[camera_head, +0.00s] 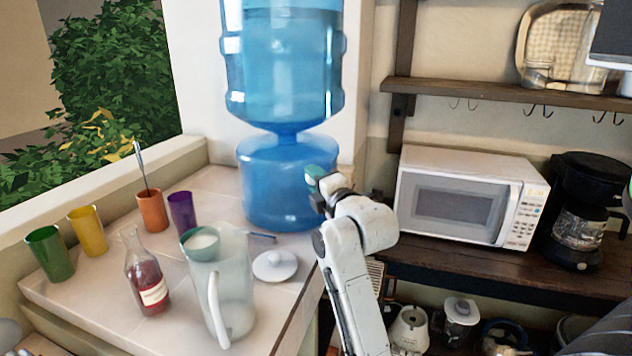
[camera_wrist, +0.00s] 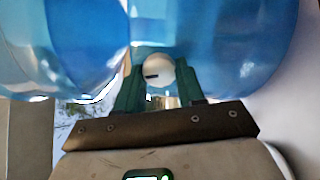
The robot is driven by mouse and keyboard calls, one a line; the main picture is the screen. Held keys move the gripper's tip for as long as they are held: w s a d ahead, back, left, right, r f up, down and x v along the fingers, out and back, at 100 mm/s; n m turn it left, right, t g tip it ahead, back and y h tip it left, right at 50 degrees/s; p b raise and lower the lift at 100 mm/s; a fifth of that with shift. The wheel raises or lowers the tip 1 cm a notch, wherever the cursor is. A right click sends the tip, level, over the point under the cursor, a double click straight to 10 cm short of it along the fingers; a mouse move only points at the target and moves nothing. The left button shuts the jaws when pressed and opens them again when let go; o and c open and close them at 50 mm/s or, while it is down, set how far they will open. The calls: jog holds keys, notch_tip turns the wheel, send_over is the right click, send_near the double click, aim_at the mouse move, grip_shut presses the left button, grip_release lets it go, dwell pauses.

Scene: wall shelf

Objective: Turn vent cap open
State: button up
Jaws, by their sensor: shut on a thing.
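The vent cap (camera_wrist: 158,73) is a small round white knob with a short dark mark on its left side, seen in the wrist view in front of the blue water container (camera_wrist: 235,45). My gripper (camera_wrist: 159,84) has its dark green fingers on both sides of the cap and is shut on it. In the head view, my gripper (camera_head: 316,178) reaches the right side of the lower blue container (camera_head: 270,190). The cap cannot be made out there. A second blue water bottle (camera_head: 283,70) stands above the lower container.
A white pitcher (camera_head: 232,290), a white lid (camera_head: 275,265), a red bottle (camera_head: 149,280) and several coloured cups stand on the tiled counter (camera_head: 185,325). A white microwave (camera_head: 465,195) and a coffee maker (camera_head: 585,215) stand right of my arm.

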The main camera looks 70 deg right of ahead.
jog(key=shift+n, duration=0.6)
jog(key=o, duration=1)
jog(key=v, duration=1)
jog(key=shift+s+a+b, duration=0.25)
jog(key=shift+s+b, duration=0.05)
jog(key=shift+b, duration=0.1)
jog(key=shift+f, duration=0.15)
